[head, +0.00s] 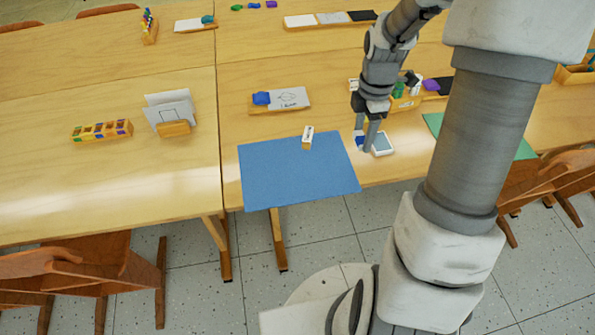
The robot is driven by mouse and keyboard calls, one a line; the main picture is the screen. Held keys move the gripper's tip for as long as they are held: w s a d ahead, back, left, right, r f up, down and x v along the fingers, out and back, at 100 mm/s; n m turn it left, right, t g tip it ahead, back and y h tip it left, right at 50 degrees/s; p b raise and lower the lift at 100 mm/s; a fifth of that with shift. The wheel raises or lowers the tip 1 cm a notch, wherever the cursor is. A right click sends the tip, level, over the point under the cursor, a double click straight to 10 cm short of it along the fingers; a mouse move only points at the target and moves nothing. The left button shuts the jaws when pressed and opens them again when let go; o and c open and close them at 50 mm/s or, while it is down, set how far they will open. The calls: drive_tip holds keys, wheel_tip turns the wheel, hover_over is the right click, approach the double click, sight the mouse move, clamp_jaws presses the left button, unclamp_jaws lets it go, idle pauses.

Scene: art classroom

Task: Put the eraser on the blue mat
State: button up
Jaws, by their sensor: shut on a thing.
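The blue mat (290,175) lies flat at the front edge of the table, left of my gripper. My gripper (368,142) points down just right of the mat's right edge, low over the table. It is shut on a small blue-and-white block (360,140), which looks like the eraser and is partly hidden by the fingers. I cannot tell whether the block touches the table. A small white-and-wood block (307,137) is at the mat's back edge.
A white piece with a grey-blue top (383,145) lies right beside my fingers. A tray with a blue item and a drawing card (280,99) is behind the mat. A wooden holder with green and white items (405,98) is behind my gripper. Most of the mat is bare.

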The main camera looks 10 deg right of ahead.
drive_tip(key=b, duration=0.3)
hover_over(319, 185)
wheel_tip(319, 185, down, 7)
drive_tip(key=shift+a+r, duration=0.1)
drive_tip(key=shift+f+b, duration=0.4)
drive_tip(key=shift+f, duration=1.5)
drive_tip(key=shift+f, duration=0.2)
drive_tip(key=o, duration=1.3)
drive_tip(key=shift+o, duration=0.2)
drive_tip(key=shift+r, duration=0.1)
